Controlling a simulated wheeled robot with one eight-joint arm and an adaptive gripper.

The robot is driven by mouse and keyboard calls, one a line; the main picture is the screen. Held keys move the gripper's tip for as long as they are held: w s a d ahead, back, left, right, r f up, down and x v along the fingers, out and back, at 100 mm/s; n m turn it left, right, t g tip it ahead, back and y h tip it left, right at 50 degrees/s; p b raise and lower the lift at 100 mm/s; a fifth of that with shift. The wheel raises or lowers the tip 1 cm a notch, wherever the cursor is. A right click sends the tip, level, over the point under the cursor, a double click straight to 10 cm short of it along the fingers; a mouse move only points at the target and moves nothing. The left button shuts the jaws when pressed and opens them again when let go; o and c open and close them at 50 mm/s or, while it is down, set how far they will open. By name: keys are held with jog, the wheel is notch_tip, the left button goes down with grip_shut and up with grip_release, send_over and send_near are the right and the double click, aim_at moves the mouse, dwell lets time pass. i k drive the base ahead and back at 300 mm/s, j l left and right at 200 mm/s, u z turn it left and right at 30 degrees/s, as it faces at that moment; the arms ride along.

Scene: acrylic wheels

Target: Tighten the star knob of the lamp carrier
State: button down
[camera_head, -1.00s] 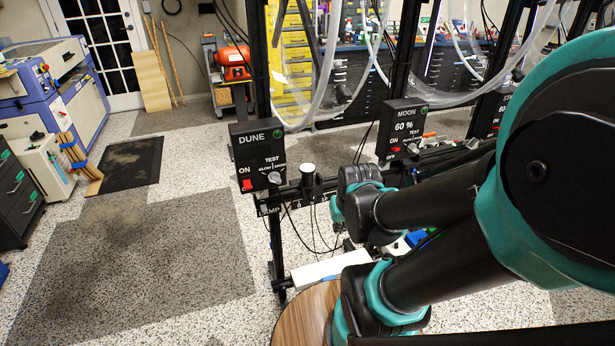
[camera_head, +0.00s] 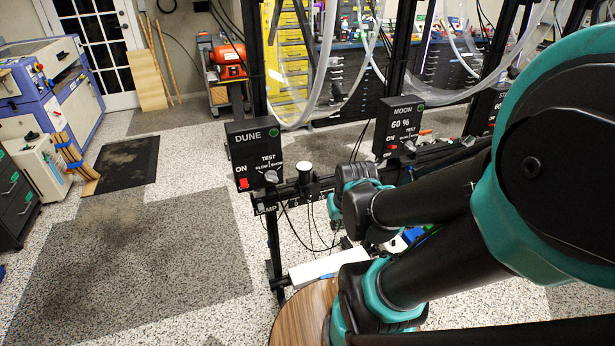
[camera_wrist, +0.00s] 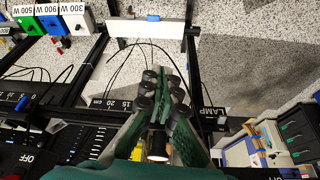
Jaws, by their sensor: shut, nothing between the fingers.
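My gripper (camera_wrist: 160,85) shows in the wrist view with its dark, green-edged fingers closed together and nothing between them. Below the fingers in that view is a dark cylinder with a bright white end (camera_wrist: 157,152), likely the lamp. A white-topped dark cylinder (camera_head: 304,168) also stands on the black rail in the head view, left of my arm. A LAMP label (camera_wrist: 209,113) sits on the rail in the wrist view, right of the fingers. I cannot make out the star knob; my fingers cover part of the rail.
A control box marked DUNE (camera_head: 256,156) and one marked MOON (camera_head: 400,128) stand on the frame. A scale strip (camera_wrist: 110,103) and coloured wattage blocks (camera_wrist: 52,22) are left in the wrist view. Cables hang below the rail. The left floor (camera_head: 150,260) is open.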

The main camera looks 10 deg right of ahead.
aim_at(309, 195)
jog(key=k+j, duration=0.15)
jog(key=j, duration=0.2)
jog(key=k+j, duration=0.15)
jog(key=j, duration=0.25)
jog(key=k+j+u, duration=0.1)
jog(key=j, duration=0.25)
jog(key=k+j, duration=0.15)
jog(key=j, duration=0.25)
jog(key=k+j+u, duration=0.1)
jog(key=j, duration=0.25)
jog(key=k+j, duration=0.15)
jog(key=j, duration=0.25)
